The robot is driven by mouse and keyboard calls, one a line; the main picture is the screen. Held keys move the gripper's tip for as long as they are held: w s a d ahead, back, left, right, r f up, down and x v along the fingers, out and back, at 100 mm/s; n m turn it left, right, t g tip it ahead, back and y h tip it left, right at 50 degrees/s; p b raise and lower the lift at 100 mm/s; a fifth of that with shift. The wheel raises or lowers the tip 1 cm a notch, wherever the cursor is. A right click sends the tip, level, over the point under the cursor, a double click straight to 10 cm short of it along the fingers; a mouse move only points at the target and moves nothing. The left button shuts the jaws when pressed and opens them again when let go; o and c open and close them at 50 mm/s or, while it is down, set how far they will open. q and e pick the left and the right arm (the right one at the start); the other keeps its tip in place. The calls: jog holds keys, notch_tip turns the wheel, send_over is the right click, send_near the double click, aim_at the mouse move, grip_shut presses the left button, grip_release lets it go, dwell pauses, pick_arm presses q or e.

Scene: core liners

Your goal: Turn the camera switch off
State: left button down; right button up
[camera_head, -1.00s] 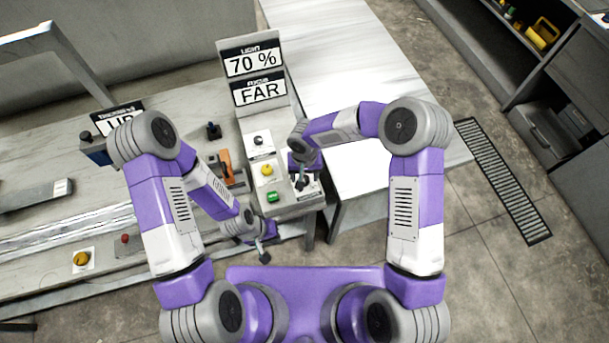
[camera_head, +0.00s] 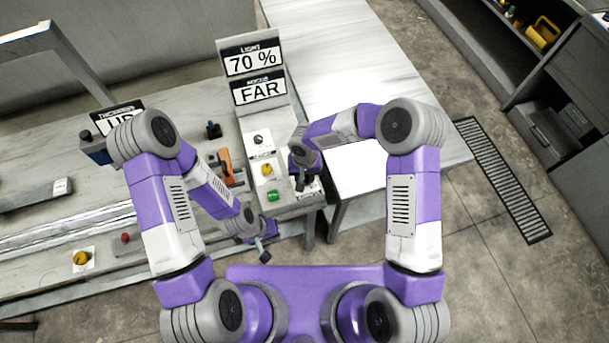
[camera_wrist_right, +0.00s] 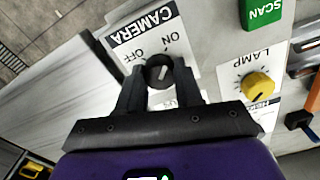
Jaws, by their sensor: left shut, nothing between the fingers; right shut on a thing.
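The camera switch (camera_wrist_right: 160,73) is a dark round knob with a light pointer line on a white plate (camera_wrist_right: 130,45) marked CAMERA, with OFF and ON. In the right wrist view my right gripper (camera_wrist_right: 159,80) has one finger on each side of the knob and is shut on it. The pointer slants up towards the ON side, but its exact setting is hard to tell. In the head view my right gripper (camera_head: 302,184) is at the console's right side, hiding the knob. My left gripper (camera_head: 264,252) is shut and empty in front of the bench.
A yellow lamp knob (camera_wrist_right: 257,86) and a green SCAN button (camera_wrist_right: 262,12) are close to the camera switch. The console display (camera_head: 254,62) reads 70 % and FAR. An orange-handled part (camera_head: 225,166) stands left of the console. A pale table (camera_head: 375,75) lies to the right.

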jog(key=shift+n, duration=0.3)
jog(key=n+b, duration=0.2)
jog(key=shift+f+n, duration=0.1)
jog(key=shift+n, duration=0.3)
jog(key=n+b, duration=0.1)
jog(key=n, duration=0.3)
jog(key=n+b, duration=0.1)
jog(key=n, duration=0.9)
jog(key=shift+n, duration=0.4)
jog(key=o, duration=1)
jog(key=shift+o, duration=0.2)
